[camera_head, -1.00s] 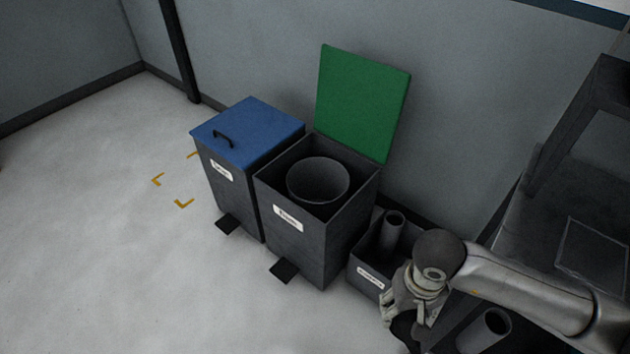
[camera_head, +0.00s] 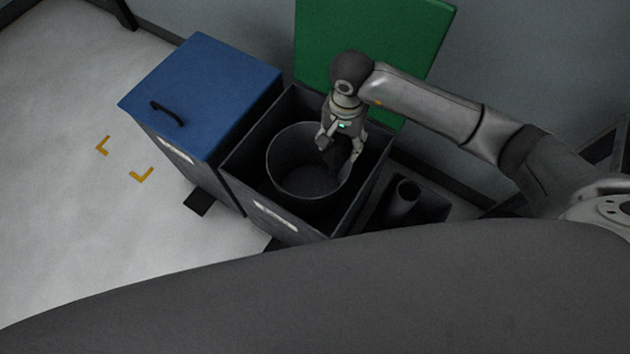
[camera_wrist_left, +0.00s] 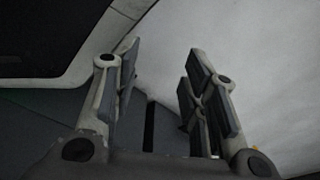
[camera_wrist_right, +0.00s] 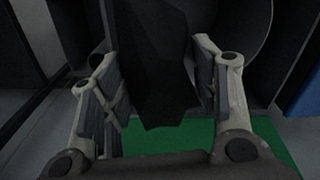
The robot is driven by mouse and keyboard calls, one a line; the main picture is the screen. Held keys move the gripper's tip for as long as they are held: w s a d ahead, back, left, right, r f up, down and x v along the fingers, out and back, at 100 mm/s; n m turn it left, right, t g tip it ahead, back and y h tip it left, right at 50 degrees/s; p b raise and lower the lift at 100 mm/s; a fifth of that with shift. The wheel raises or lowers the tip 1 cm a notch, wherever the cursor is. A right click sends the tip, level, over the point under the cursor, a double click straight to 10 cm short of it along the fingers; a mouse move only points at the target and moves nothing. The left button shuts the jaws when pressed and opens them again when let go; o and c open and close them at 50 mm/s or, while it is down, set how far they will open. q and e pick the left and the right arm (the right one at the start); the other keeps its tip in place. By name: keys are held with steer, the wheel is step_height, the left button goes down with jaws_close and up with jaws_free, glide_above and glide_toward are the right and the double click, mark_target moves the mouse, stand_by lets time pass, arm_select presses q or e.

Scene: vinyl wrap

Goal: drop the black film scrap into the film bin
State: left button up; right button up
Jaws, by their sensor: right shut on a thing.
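The black film scrap (camera_wrist_right: 152,75) is a dark, limp piece between the fingers of my right gripper (camera_wrist_right: 157,85) in the right wrist view. In the head view my right gripper (camera_head: 340,153) points down over the right side of the open bin (camera_head: 237,165), at the round bucket (camera_head: 275,178) inside it. The scrap (camera_head: 343,156) shows there as a dark patch between the fingers. The bin's label is too blurred to read. My left gripper (camera_wrist_left: 160,75) is open and empty in the left wrist view; it is outside the head view.
The green lid (camera_head: 400,40) stands raised behind the open bin. A bin with a shut blue lid (camera_head: 205,90) is directly left of it. A low box with a dark tube (camera_head: 402,200) stands at its right. The floor (camera_head: 70,220) on the left is clear.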

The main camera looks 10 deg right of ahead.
arm_select(q)
steer(key=w+b, duration=0.5)
steer(key=w+d+r+t+b, duration=0.1)
steer(key=w+r+b, duration=0.3)
steer(key=r, duration=0.8)
steer(key=shift+w+d+r, duration=0.2)
steer(key=shift+w+d, duration=0.05)
steer(key=shift+w, duration=0.6)
arm_select(e)
steer(key=w+a+f+m, duration=0.2)
steer(key=w+f, duration=0.1)
steer(key=f, duration=0.3)
steer(key=w+a+f+m, duration=0.2)
steer(key=w+f+m, duration=0.1)
steer(key=w+f, duration=0.1)
steer(key=shift+a+f, duration=0.25)
steer(key=shift+f, duration=0.65)
steer(key=o, duration=0.9)
steer(key=shift+r, duration=0.1)
step_height(320, 180, up, 12)
steer(key=shift+f, duration=0.1)
